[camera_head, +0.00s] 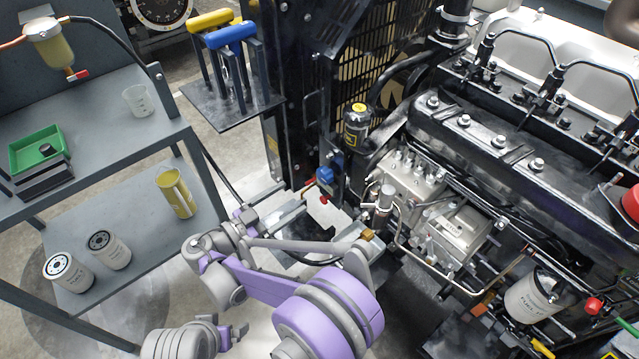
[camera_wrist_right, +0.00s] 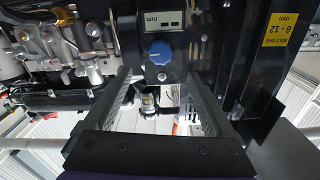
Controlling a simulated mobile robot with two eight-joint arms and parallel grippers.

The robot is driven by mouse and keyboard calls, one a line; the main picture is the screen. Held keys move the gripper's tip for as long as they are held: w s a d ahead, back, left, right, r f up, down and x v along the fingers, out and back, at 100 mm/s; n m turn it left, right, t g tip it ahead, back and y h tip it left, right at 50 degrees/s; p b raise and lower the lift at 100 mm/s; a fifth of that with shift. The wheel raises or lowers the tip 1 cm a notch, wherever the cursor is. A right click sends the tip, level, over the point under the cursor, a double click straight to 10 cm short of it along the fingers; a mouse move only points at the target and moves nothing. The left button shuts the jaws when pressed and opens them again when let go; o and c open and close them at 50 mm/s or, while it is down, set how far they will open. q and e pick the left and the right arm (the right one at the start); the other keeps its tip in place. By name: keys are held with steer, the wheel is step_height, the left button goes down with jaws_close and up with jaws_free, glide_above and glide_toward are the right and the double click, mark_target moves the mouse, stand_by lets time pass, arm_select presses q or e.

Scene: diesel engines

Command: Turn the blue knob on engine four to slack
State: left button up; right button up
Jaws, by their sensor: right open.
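The blue knob (camera_head: 325,174) sits on a dark panel at the engine's near end in the head view. In the right wrist view the knob (camera_wrist_right: 159,53) is round, with a small display (camera_wrist_right: 161,22) marked mm beside it. My right gripper (camera_head: 296,197) is just left of and below the knob in the head view. In the right wrist view its two fingers (camera_wrist_right: 158,76) stand apart with nothing between them touching; the knob shows beyond the fingertips, roughly centred. A gap to the knob seems to remain. My left gripper cannot be made out.
The engine (camera_head: 500,150) fills the right side. A yellow belt sag label (camera_wrist_right: 283,30) reads 8-12 mm. A stand (camera_head: 225,105) holds yellow and blue T-handles.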

mark_target(321, 178)
steer(key=b+x, duration=0.1)
steer(key=x, duration=0.9)
steer(key=shift+w+d+b, duration=0.2)
steer(key=shift+d+b, duration=0.05)
steer(key=shift+b, duration=0.05)
steer(key=c, duration=1.4)
steer(key=shift+n, duration=0.3)
steer(key=shift+r+n+p, duration=0.1)
steer(key=shift+n+p, duration=0.55)
steer(key=shift+n, duration=0.55)
steer(key=shift+n+p, duration=0.4)
steer(key=shift+n, duration=1.5)
